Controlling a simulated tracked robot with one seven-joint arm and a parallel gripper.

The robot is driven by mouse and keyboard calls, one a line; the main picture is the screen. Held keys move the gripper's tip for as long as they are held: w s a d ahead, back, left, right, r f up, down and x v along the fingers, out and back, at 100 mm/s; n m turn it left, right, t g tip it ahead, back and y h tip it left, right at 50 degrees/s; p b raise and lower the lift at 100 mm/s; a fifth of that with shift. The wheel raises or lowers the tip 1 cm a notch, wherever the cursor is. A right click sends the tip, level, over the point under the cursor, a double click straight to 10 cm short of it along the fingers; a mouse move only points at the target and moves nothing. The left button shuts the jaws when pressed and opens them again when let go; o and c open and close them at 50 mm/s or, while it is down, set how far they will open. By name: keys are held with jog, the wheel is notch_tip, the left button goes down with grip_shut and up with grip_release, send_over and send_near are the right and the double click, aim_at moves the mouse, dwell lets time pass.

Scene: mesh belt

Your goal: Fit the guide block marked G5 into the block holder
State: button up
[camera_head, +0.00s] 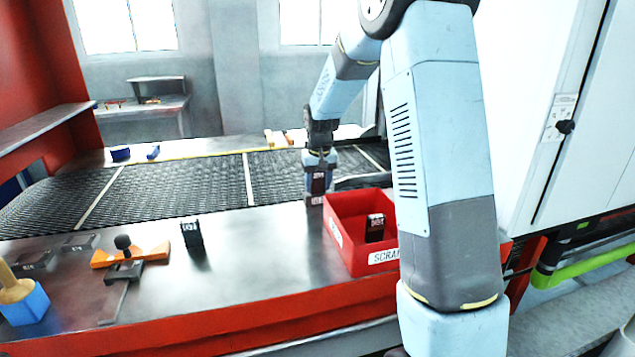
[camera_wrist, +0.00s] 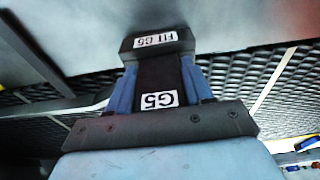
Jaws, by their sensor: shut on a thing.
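My gripper (camera_head: 318,182) points down at the far edge of the steel counter, left of the red bin. Its blue fingers (camera_wrist: 158,74) are shut on the sides of a dark block labelled G5 (camera_wrist: 160,100) in the wrist view. The block holder (camera_wrist: 156,41), dark with a "FIT G5" label, lies straight beyond the fingertips. The block's far end meets the holder's near face in that view; whether it sits inside or only lines up, I cannot tell. In the head view the holder's pale label (camera_head: 315,200) shows just under the gripper.
A red bin marked SCRAP (camera_head: 343,238) stands close right of the gripper, with a dark block (camera_head: 375,227) inside. Another dark block (camera_head: 192,235) stands on the counter. An orange clamp (camera_head: 150,254) and a blue block with a tan handle (camera_head: 27,304) are at left. The mesh belt (camera_head: 190,180) runs behind.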

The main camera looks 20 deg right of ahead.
jog(key=shift+f, duration=0.2)
jog(key=o, duration=1.3)
jog(key=shift+c, duration=0.2)
jog(key=shift+r, duration=0.1)
notch_tip(320, 180, up, 13)
jog(key=s, duration=0.2)
jog(key=shift+r, duration=0.15)
jog(key=s+r+t, duration=0.1)
jog(key=s+r, duration=0.3)
jog(key=s, duration=0.5)
jog(key=s+r+t, duration=0.1)
jog(key=s+r, duration=0.2)
jog(key=s, duration=0.6)
jog(key=s+f+t, duration=0.1)
jog(key=s+f, duration=0.1)
jog(key=s, duration=1.5)
jog(key=shift+s+a+f+t, duration=0.15)
jog(key=shift+s+f+t, duration=0.2)
jog(key=shift+s+t, duration=0.05)
